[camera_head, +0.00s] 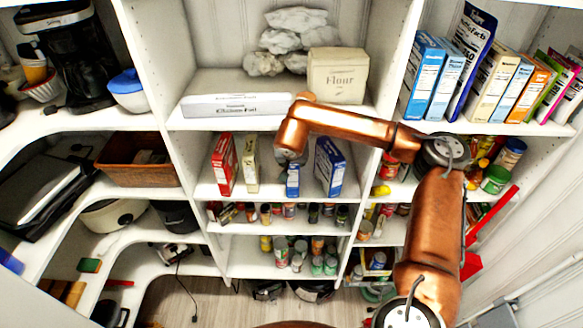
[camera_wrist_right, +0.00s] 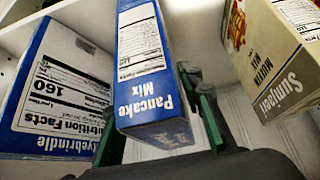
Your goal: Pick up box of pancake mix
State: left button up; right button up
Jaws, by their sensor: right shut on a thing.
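The blue pancake mix box (camera_wrist_right: 140,55) stands between the fingers of my right gripper (camera_wrist_right: 152,112) in the right wrist view, its label facing the camera. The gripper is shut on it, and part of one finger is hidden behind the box. In the head view the pancake mix box (camera_head: 292,186) is mostly covered by my right gripper (camera_head: 290,165), in the middle shelf bay. I cannot tell whether the box touches the shelf. My left gripper is not in view.
A beige muffin mix box (camera_wrist_right: 270,50) and a larger blue box (camera_wrist_right: 60,90) flank the held box closely. A red box (camera_head: 224,165) stands farther left. The shelf above holds a flour bag (camera_head: 337,75); cans fill the shelves below.

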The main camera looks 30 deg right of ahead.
grip_shut()
jog(key=shift+r, duration=0.15)
